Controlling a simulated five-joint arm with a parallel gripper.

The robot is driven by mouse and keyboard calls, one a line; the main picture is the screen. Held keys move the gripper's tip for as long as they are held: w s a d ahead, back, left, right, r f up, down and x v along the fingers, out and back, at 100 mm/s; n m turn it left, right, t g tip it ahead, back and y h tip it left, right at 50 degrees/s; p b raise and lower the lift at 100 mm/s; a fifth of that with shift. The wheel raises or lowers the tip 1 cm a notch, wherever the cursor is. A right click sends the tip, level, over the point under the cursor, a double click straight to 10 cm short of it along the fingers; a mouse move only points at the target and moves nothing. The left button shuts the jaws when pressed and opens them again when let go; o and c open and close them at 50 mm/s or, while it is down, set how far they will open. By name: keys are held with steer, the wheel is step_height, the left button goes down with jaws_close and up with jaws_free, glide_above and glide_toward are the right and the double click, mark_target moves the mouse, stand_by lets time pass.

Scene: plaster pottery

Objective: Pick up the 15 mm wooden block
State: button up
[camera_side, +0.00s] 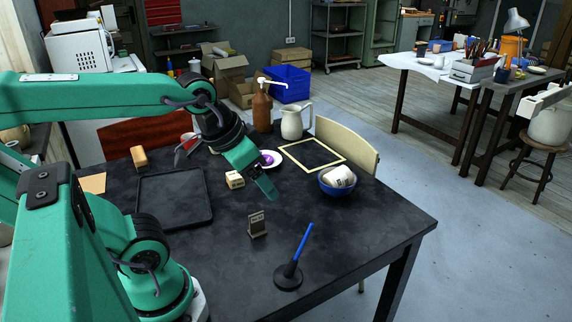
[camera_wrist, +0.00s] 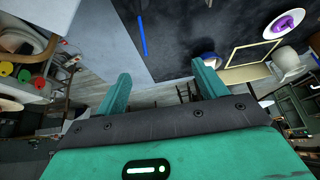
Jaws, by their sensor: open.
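A small pale wooden block (camera_side: 234,180) with dark marks on its face sits on the black table, right of the black tray. A plain tan block (camera_side: 139,157) lies farther left, behind the tray. I cannot read a size on either block. My gripper (camera_side: 268,189) is above the table, just right of the marked block and apart from it. In the wrist view my gripper (camera_wrist: 162,84) has its two green fingers wide apart with nothing between them. No wooden block can be made out in the wrist view.
Near my gripper are a white plate (camera_side: 270,159) with a purple item, a blue bowl (camera_side: 338,190) holding a white cup, and a pale frame (camera_side: 312,153).

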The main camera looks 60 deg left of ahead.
steer(key=w+a+g+y, duration=0.1)
steer(key=w+a+g, duration=0.1)
steer(key=w+a, duration=0.55)
steer(key=g+h, duration=0.1)
steer(key=g, duration=0.3)
glide_above(235, 174)
steer(key=shift+m, duration=0.4)
steer(key=f, duration=1.6)
steer(key=shift+d+f, duration=0.1)
steer(key=shift+d, duration=0.2)
steer(key=shift+s+a+f, duration=0.2)
steer(key=shift+a+f, duration=0.05)
steer(key=shift+a, duration=0.1)
steer(key=shift+f, duration=0.15)
steer(key=shift+w+f, duration=0.15)
steer(key=shift+f, duration=3.6)
